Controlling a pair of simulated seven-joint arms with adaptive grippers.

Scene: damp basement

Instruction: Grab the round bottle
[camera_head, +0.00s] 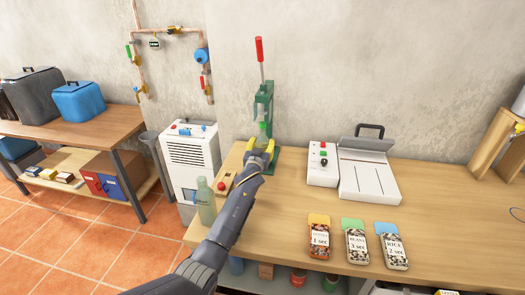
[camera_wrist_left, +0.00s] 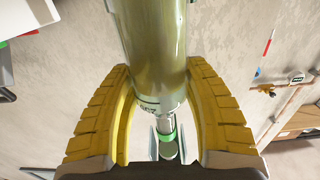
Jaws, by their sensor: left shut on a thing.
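My left gripper (camera_head: 261,146), with yellow fingers, reaches across the left part of the workbench to the green lever press. It is shut on a green bottle (camera_head: 262,131) at the press; the fingers hide part of it. In the left wrist view, the round, shiny green body of this bottle (camera_wrist_left: 155,45) lies between the two yellow fingers (camera_wrist_left: 158,80), with some lettering near its narrow end. A second pale green bottle (camera_head: 205,203) stands upright at the left end of the bench, left of my forearm. My right gripper is not in view.
The green press (camera_head: 268,100) has a raised red-handled lever. A small wooden block with a red button (camera_head: 222,186) sits beside my forearm.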

